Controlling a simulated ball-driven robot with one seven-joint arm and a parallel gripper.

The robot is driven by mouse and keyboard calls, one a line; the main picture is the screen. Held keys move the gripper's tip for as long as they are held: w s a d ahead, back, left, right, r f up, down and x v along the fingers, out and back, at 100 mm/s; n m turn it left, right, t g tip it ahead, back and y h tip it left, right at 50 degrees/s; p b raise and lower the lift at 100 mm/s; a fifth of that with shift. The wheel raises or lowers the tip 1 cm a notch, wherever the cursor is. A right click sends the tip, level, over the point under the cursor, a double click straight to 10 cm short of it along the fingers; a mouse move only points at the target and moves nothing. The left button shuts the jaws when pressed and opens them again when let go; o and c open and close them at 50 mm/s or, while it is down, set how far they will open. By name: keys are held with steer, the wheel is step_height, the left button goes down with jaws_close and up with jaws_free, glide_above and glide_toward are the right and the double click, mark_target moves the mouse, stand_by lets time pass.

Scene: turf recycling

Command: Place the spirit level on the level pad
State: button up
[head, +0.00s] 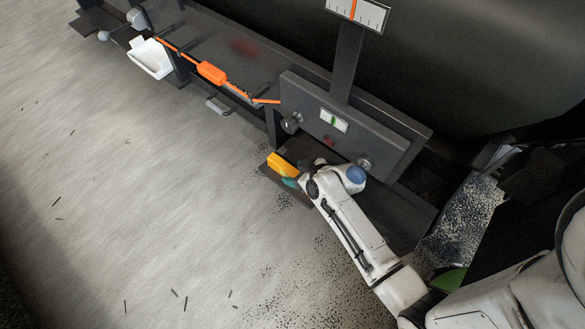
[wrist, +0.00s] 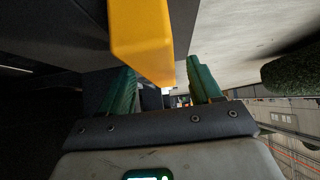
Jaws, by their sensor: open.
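A yellow block-shaped body, which looks like the spirit level (head: 283,165), is at the left end of a low dark ledge below the machine's panel. It fills the upper middle of the wrist view (wrist: 142,40), and its near end lies between my two green fingers. My gripper (head: 290,182) is at this yellow body in the head view, with its fingers partly hidden by my wrist. In the wrist view my gripper (wrist: 165,82) is open, with a gap visible on the right of the yellow body; contact on the left is unclear. I cannot single out the level pad.
A grey panel (head: 365,140) with knobs and a small green-marked gauge (head: 334,121) stands behind my gripper. An orange-handled bar (head: 211,72) and a white tray (head: 150,58) are along the machine to the left. Dark granules lie on the open pale floor (head: 150,200).

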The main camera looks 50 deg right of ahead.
steer(key=s+p, duration=0.2)
steer(key=s, duration=0.9)
steer(key=shift+p, duration=0.35)
steer(key=shift+f, duration=0.1)
